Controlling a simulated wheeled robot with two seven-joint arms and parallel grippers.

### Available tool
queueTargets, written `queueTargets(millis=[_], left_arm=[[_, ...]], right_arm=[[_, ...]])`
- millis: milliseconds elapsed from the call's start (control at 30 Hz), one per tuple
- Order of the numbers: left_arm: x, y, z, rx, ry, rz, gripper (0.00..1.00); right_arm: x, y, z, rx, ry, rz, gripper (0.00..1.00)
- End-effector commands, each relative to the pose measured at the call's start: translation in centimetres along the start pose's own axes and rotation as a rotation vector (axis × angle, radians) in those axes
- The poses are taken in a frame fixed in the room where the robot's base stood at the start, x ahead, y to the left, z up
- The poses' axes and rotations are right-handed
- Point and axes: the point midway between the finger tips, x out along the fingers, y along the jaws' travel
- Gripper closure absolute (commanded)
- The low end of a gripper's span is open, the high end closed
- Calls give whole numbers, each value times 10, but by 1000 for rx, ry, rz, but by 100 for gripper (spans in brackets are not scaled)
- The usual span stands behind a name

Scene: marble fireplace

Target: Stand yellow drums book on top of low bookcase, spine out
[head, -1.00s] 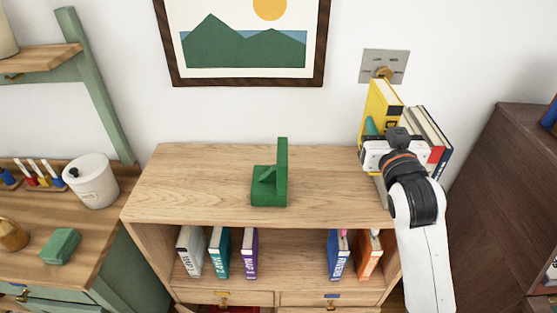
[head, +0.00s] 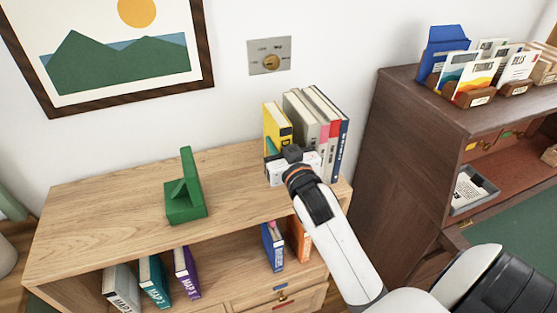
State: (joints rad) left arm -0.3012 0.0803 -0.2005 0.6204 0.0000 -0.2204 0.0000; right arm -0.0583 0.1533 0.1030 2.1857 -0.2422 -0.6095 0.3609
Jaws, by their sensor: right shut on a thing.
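The yellow book (head: 277,122) stands upright on top of the low bookcase (head: 110,205), at its right end near the wall. It is at the left end of a row of grey, red and dark blue books (head: 318,125), close beside them. My right gripper (head: 283,163) is at the front of the yellow book and shut on it; the gripper's body hides the book's lower part and most of its spine. Whether the book's base touches the top cannot be seen. My left gripper is not in view.
A green bookend (head: 186,190) stands mid-top, with bare wood around it. Several books stand on the shelf below, including a purple one (head: 186,272) and a blue one (head: 272,246). A dark cabinet (head: 395,140) with card holders stands at right. A wall dial (head: 270,60) is behind.

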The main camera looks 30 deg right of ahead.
Motion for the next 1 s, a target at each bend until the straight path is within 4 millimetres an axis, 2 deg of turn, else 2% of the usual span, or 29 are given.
queueTargets(millis=[133,400,800,833,933,1000], left_arm=[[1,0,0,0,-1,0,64],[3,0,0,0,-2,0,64],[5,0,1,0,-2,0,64],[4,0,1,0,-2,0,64],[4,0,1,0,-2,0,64],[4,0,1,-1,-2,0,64]], right_arm=[[0,0,-10,0,-3,-1,100],[0,0,-44,1,-3,-1,100],[0,0,-48,0,-5,-1,100],[0,0,-49,0,-1,-1,68],[0,0,-49,0,-1,-1,52],[0,0,-49,0,-1,-1,51]])
